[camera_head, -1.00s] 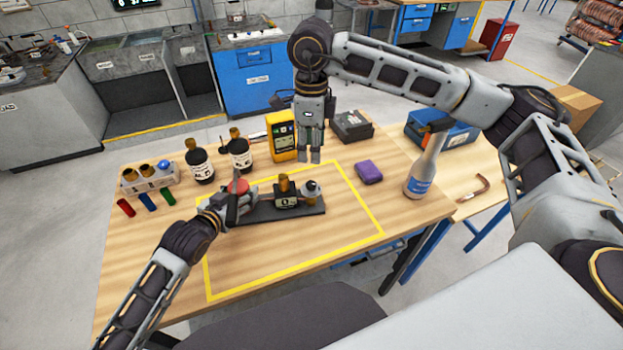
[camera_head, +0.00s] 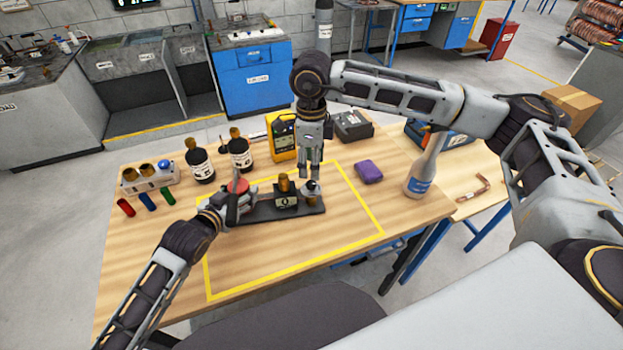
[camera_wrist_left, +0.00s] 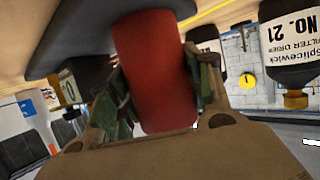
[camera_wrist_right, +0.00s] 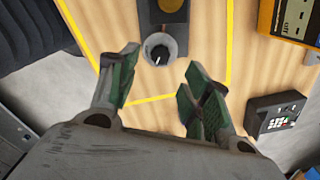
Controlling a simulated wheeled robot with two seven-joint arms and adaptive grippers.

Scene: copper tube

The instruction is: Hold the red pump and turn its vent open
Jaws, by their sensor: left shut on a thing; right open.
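The red pump (camera_head: 241,187) stands at the left end of a dark base plate (camera_head: 262,212) on the table. My left gripper (camera_head: 236,202) is shut on it; in the left wrist view the red body (camera_wrist_left: 155,70) sits between the fingers. At the plate's right end is a grey round fitting with a dark centre and a light mark, probably the vent (camera_wrist_right: 159,50). My right gripper (camera_head: 309,172) points down just above this fitting, open and empty. In the right wrist view its fingers (camera_wrist_right: 160,90) are spread, with the fitting beyond them. A brass-topped block (camera_head: 285,195) stands mid-plate.
Yellow tape (camera_head: 376,225) frames the work area. A yellow meter (camera_head: 282,137), dark bottles (camera_head: 200,162) and a rack (camera_head: 148,180) stand behind and left. The front table is clear.

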